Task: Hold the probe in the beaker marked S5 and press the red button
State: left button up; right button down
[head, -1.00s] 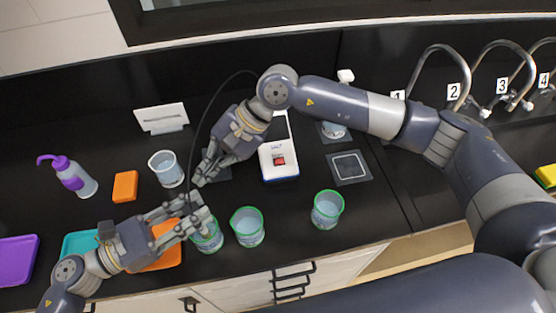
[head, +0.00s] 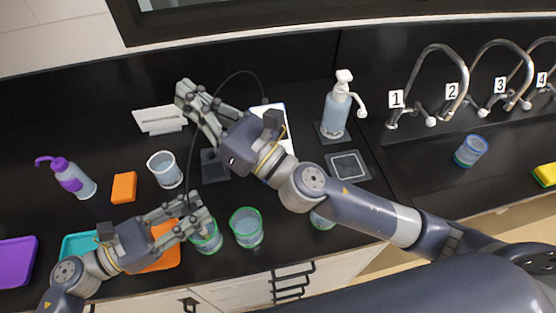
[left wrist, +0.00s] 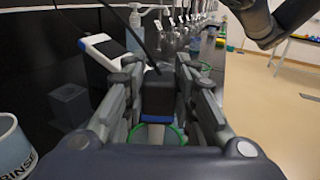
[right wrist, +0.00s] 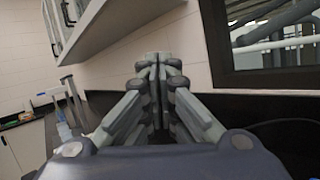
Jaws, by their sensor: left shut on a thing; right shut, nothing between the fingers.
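My left gripper (head: 197,218) is shut on the probe, a dark block (left wrist: 158,95) with a black cable in the left wrist view. It is above a green-rimmed beaker (head: 208,240), whose rim shows below the probe in the left wrist view (left wrist: 172,133). I cannot tell how deep the tip is. Two more green-rimmed beakers (head: 247,228) (head: 322,220) stand to the right, the farther one partly covered by my right arm. No S5 mark is readable. The white meter (left wrist: 103,46) is mostly behind my right gripper (head: 184,93), which is shut and empty. The red button is hidden.
A clear beaker marked RINSE (head: 165,170) stands behind my left gripper. A dark holder (head: 215,167), an orange block (head: 124,187), a wash bottle (head: 72,178) and a soap dispenser (head: 337,108) stand around. A blue-rimmed beaker (head: 471,151) is near the taps.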

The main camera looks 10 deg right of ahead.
jog(key=s+d+f+m+g+h, duration=0.1)
jog(key=s+d+f+m+h, duration=0.1)
jog(key=d+f+m+h, duration=1.2)
jog(key=d+f, duration=0.1)
jog(key=d, duration=0.1)
jog(key=shift+d+f+m, duration=0.3)
jog(key=shift+w+f, duration=0.65)
jog(key=shift+f, duration=0.65)
jog(key=shift+w+f, duration=0.65)
jog(key=shift+f, duration=0.65)
jog(key=shift+w+f, duration=0.65)
jog(key=shift+f, duration=0.65)
jog(key=shift+w+f, duration=0.1)
jog(key=shift+f, duration=0.1)
jog(key=shift+w+f, duration=0.1)
jog(key=shift+f, duration=0.1)
